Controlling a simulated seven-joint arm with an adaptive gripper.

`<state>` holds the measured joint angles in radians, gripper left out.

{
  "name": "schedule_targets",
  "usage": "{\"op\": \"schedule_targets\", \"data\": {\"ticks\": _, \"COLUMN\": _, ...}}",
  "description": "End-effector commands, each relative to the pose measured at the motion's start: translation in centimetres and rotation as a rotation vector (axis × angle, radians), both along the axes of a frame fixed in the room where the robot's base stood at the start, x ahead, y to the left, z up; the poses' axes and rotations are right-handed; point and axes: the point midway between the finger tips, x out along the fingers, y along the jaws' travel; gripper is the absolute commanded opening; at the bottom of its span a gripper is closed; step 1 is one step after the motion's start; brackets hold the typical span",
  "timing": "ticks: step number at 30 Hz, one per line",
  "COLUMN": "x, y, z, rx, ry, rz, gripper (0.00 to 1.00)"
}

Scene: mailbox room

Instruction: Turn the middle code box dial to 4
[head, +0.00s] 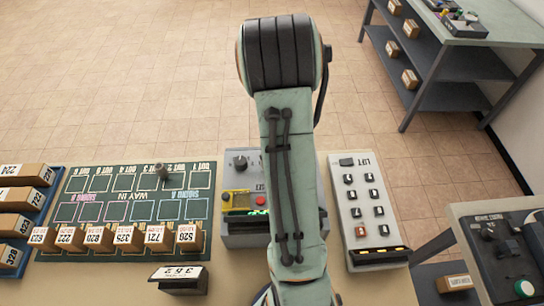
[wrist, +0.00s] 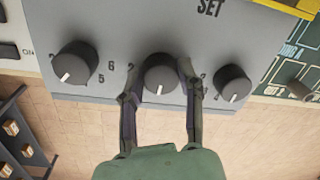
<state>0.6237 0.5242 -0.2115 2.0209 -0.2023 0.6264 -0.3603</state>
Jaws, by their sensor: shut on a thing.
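The grey code box (wrist: 135,22) fills the top of the wrist view, with three black dials in a row. My gripper (wrist: 159,68) has one finger on each side of the middle dial (wrist: 160,77) and is shut on it. The middle dial's white pointer line points down in the wrist view, slightly left. The number it points at cannot be read. The left dial (wrist: 75,63) and right dial (wrist: 233,84) are free of the fingers. In the head view my arm covers much of the code box (head: 240,226) and hides the gripper.
A green sorting board (head: 137,208) with labelled boxes along its near edge lies left of the code box. A lift button panel (head: 357,172) stands to the right. A control console (head: 466,220) is at the lower right. A shelf table (head: 500,40) stands behind.

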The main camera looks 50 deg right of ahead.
Motion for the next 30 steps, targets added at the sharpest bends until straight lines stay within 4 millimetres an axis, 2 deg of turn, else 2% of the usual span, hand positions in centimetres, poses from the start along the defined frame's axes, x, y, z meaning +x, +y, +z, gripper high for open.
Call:
{"op": "schedule_targets", "data": {"ticks": 15, "x": -0.09, "y": -0.04, "z": -0.12, "rx": 0.0, "ry": 0.003, "rz": 0.017, "gripper": 0.0}}
{"op": "schedule_targets", "data": {"ticks": 16, "x": -0.08, "y": -0.04, "z": -0.12, "rx": 0.0, "ry": 0.003, "rz": 0.017, "gripper": 0.38}}
{"op": "schedule_targets", "data": {"ticks": 18, "x": -0.07, "y": -0.03, "z": -0.11, "rx": 0.0, "ry": 0.003, "rz": 0.017, "gripper": 0.6}}
{"op": "schedule_targets", "data": {"ticks": 27, "x": -0.02, "y": -0.03, "z": 0.0, "rx": -0.001, "ry": 0.001, "rz": 0.018, "gripper": 0.62}}
{"op": "schedule_targets", "data": {"ticks": 30, "x": 0.02, "y": -0.09, "z": 0.61, "rx": -0.001, "ry": -0.001, "rz": 0.018, "gripper": 0.62}}
